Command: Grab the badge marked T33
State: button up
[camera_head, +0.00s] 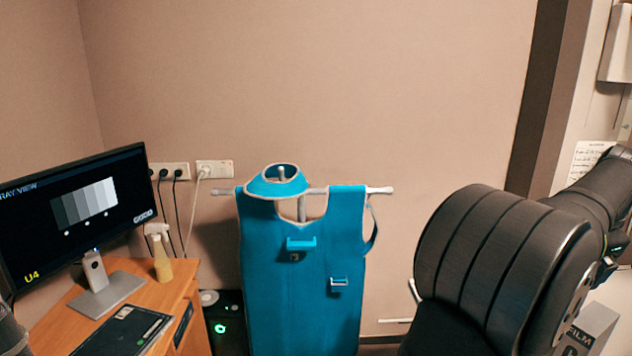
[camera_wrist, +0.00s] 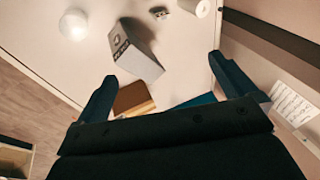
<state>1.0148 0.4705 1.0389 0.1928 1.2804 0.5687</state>
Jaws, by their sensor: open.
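A blue apron (camera_head: 265,300) hangs on a rack in the head view. It bears a small blue clip-like piece with a dark patch (camera_head: 295,257) below it, and a small pale-edged piece (camera_head: 339,284) lower right. No T33 marking is legible on either, and I cannot tell whether one is the badge. My gripper (camera_wrist: 162,70) shows in the wrist view, its two dark fingers spread apart with nothing held. It is over a white surface (camera_wrist: 60,60), far from the apron. In the head view the gripper is not visible; my dark arm fills the right side.
A grey box (camera_wrist: 135,48) lies between the fingers' directions, with a brown block (camera_wrist: 132,98), a blue piece (camera_wrist: 195,101) and a white round object (camera_wrist: 73,24) nearby. In the head view, a desk (camera_head: 60,318) with a monitor (camera_head: 75,210) and spray bottle (camera_head: 161,262) stands left.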

jog(key=shift+c, duration=0.2)
jog(key=c, duration=0.7)
jog(key=w+d+f+g, duration=0.4)
jog(key=w+f, duration=0.8)
jog(key=f, duration=0.1)
jog(key=shift+m, duration=0.3)
jog(key=shift+s+d+f, duration=0.1)
jog(key=shift+d+f, duration=0.35)
jog(key=shift+f, duration=2.4)
jog(key=shift+s+d+f, duration=0.1)
jog(key=shift+d+f, duration=0.4)
jog(key=shift+f, duration=2.4)
jog(key=shift+s+d+f, duration=0.1)
jog(key=shift+d+f, duration=0.35)
jog(key=shift+f, duration=2.4)
